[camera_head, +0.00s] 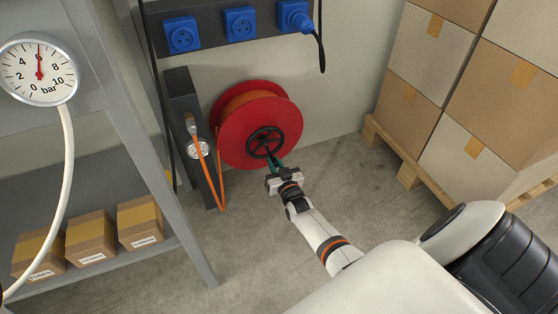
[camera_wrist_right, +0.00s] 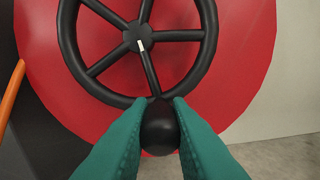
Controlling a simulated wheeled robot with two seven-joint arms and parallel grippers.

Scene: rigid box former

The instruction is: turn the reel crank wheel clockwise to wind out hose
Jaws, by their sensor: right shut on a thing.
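The red hose reel (camera_head: 230,125) with orange hose stands against the back wall. Its black crank wheel (camera_head: 265,142) faces me and has several spokes; it also shows large in the right wrist view (camera_wrist_right: 138,38). A black knob (camera_wrist_right: 160,130) sits at the wheel's lower rim. My right gripper (camera_head: 272,163) has teal fingers, which show in the right wrist view (camera_wrist_right: 160,120) on both sides of the knob, shut on it. In the head view the fingers hide the knob. My left gripper is not in view.
Orange hose (camera_head: 222,180) hangs left of the reel by a dark post (camera_head: 184,105) with a small gauge. A grey shelf (camera_head: 150,170) with small boxes stands left. Stacked cartons (camera_head: 405,100) on a pallet (camera_head: 408,172) stand right. The floor between is clear.

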